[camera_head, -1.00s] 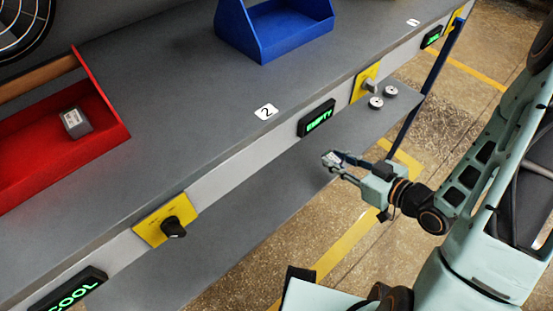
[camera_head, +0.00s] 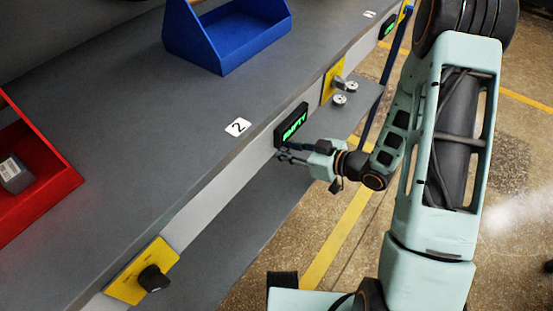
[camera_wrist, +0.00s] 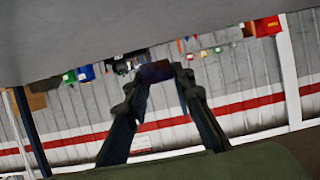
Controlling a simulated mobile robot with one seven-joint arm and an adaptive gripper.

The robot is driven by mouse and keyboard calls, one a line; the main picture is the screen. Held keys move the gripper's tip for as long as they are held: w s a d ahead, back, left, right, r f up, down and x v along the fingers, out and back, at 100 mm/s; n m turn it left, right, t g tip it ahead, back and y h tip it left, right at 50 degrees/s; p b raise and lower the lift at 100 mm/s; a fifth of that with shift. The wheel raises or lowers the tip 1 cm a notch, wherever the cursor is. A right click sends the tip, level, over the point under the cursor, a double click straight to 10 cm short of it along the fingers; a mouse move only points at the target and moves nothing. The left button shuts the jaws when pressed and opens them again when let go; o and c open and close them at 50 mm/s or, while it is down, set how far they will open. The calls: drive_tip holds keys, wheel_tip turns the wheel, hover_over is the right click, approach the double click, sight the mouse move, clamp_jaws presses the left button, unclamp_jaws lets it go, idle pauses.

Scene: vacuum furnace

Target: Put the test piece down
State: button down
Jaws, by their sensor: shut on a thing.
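The test piece appears in the wrist view as a small dark block (camera_wrist: 155,71) between my fingertips. My gripper (camera_head: 283,153) is shut on it, with the two fingers on either side of the block in the wrist view (camera_wrist: 157,76). In the head view my gripper is at the front edge of the grey bench (camera_head: 150,125), just below the green-lit EMPTY display (camera_head: 292,125). The piece is too small and dark to make out clearly there. I cannot tell whether it touches anything. A white label marked 2 (camera_head: 238,127) lies on the bench top nearby.
A red tray (camera_head: 58,185) with a grey labelled block (camera_head: 14,174) stands at the left. A blue tray (camera_head: 235,45) stands farther back. Yellow plates with a knob (camera_head: 152,278) and a switch (camera_head: 337,82) stick out along the bench front.

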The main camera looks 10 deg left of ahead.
drive_tip(key=w+f, duration=0.1)
drive_tip(key=f, duration=0.1)
drive_tip(key=w+a+f+b, duration=0.1)
drive_tip(key=w+f, duration=0.1)
drive_tip(key=w+f+b, duration=0.1)
drive_tip(key=shift+w+a+f, duration=0.35)
drive_tip(key=shift+w+f, duration=0.05)
drive_tip(key=shift+w+f+b, duration=0.2)
drive_tip(key=shift+f+b, duration=0.35)
drive_tip(key=shift+f, duration=1.1)
drive_tip(key=shift+f, duration=0.15)
drive_tip(key=c, duration=1.7)
unclamp_jaws()
drive_tip(key=shift+o, duration=0.2)
drive_tip(key=shift+r, duration=0.25)
drive_tip(key=p+v, duration=0.3)
drive_tip(key=v, duration=0.9)
drive_tip(key=shift+f, duration=0.15)
